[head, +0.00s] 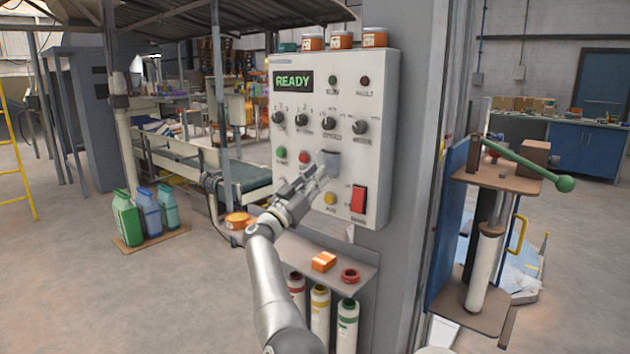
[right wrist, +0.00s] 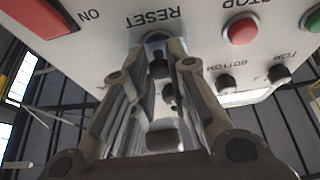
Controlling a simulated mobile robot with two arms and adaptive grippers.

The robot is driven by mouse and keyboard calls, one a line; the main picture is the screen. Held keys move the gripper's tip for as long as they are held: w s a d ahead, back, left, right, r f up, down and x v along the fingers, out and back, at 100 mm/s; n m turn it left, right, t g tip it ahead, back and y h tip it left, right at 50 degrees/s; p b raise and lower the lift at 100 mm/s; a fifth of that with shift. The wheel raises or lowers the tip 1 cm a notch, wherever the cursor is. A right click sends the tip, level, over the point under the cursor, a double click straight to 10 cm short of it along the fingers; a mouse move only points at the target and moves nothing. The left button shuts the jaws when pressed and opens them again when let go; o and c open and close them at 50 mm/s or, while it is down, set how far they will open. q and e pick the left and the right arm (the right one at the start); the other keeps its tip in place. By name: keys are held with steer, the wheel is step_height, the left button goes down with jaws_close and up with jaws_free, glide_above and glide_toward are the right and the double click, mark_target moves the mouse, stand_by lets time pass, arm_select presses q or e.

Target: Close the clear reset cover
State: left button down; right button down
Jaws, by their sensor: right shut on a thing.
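The clear reset cover (head: 330,158) is a small greyish see-through piece on the front of the white control panel (head: 372,85), between the red button and the red switch. My right gripper (head: 318,172) reaches up to it from below, its fingertips at the cover. In the right wrist view the fingers (right wrist: 160,50) come together just under the RESET label, shut on the cover, with a bluish part (right wrist: 156,38) showing between the tips. The fingers hide much of the cover, and its exact angle is hard to tell. My left gripper is not in view.
A red rocker switch (head: 358,199) and a yellow button (head: 330,198) sit close to the gripper. Knobs line the panel above, under a READY display (head: 293,81).

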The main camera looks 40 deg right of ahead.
steer(key=c, duration=1.3)
jaws_free()
steer(key=shift+c, duration=0.2)
steer(key=w+v, duration=0.1)
steer(key=v, duration=1.1)
steer(key=shift+s, duration=0.5)
